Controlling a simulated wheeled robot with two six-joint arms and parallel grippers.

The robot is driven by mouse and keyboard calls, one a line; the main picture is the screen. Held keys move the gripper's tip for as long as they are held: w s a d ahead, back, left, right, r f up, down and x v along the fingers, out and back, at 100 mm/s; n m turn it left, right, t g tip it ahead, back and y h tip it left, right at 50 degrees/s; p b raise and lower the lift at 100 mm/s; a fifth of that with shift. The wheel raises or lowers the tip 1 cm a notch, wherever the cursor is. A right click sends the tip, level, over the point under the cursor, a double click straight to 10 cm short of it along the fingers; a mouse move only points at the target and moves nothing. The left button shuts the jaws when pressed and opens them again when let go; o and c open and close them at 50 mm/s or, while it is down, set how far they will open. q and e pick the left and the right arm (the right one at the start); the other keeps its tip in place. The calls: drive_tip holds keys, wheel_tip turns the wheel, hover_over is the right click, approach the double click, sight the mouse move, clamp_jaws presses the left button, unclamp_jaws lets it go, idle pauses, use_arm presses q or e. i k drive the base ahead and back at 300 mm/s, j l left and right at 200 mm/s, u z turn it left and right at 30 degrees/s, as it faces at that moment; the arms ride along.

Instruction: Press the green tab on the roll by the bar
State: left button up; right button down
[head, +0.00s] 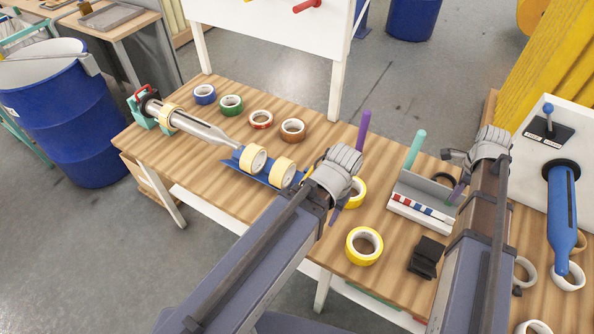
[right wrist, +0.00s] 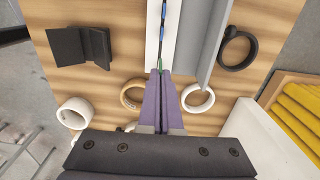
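My right gripper (right wrist: 160,78) reaches the end of a strip of coloured tabs in the right wrist view. A small green tab (right wrist: 159,66) shows at its fingertips, which look shut on it.
Coloured rolls (head: 231,105) lie along the back of the table. A yellow roll (head: 364,246) and a black holder (head: 425,257) lie in front. A purple post (head: 363,131) and a teal post (head: 415,148) stand nearby. A blue-handled tool (head: 562,210) is at the right.

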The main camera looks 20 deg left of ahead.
sight(309, 173)
drive_tip(key=j+z, duration=0.1)
drive_tip(key=z, duration=0.25)
drive_tip(key=j+z, duration=0.3)
drive_tip(key=j, duration=0.25)
drive_tip(key=j+z, duration=0.3)
drive_tip(key=j, duration=0.2)
drive_tip(key=k+j, duration=0.1)
drive_tip(key=j, duration=0.4)
drive_tip(key=k+j+z, duration=0.1)
drive_tip(key=j, duration=0.35)
drive_tip(key=k+j, duration=0.1)
drive_tip(key=j, duration=0.4)
drive_tip(key=k+j, duration=0.1)
drive_tip(key=j, duration=0.35)
drive_tip(key=k+j+z, duration=0.1)
drive_tip(key=j, duration=0.35)
